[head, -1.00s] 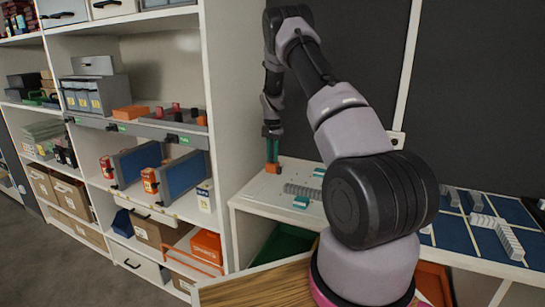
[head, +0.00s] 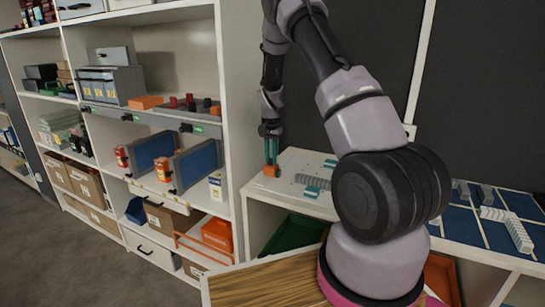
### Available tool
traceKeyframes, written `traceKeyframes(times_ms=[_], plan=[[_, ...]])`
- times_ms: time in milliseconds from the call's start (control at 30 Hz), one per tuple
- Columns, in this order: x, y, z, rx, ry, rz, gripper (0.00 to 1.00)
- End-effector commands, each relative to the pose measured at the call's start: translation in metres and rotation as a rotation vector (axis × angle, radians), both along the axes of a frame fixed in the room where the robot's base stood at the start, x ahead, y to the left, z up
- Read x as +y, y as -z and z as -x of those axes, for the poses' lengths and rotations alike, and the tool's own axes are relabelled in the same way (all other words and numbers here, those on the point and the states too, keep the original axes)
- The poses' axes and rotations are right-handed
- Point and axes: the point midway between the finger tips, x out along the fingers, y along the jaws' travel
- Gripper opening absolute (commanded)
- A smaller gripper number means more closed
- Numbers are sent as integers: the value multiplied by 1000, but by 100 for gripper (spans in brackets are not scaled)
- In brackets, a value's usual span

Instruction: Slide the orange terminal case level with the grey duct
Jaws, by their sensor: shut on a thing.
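The orange terminal case (head: 271,171) is a small block on the white worktop, near its left edge. My gripper (head: 270,160) points down with teal fingers and is shut on the case from above. The case appears to rest on the worktop. The grey duct (head: 313,182) is a ribbed strip lying on the worktop to the right of the case, with a gap between them. My arm stands in front of part of the worktop and may hide the duct's right end.
Teal-and-white pieces (head: 312,194) lie close to the duct. A blue gridded panel (head: 470,220) with grey ribbed parts is at the right. A white shelf unit (head: 232,110) rises left of the worktop. A green bin (head: 295,234) sits beneath the worktop.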

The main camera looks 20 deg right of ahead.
Motion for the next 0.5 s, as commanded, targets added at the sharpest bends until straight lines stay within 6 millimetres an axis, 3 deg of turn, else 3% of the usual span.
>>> traceKeyframes(times_ms=[67,100,133,167,500], plan=[[0,0,-1,-1,-1,0,0],[0,0,-1,-1,-1,0,38],[0,0,-1,-1,-1,0,49],[0,0,-1,-1,-1,0,52],[0,-3,-1,-1,-1,0,52]])
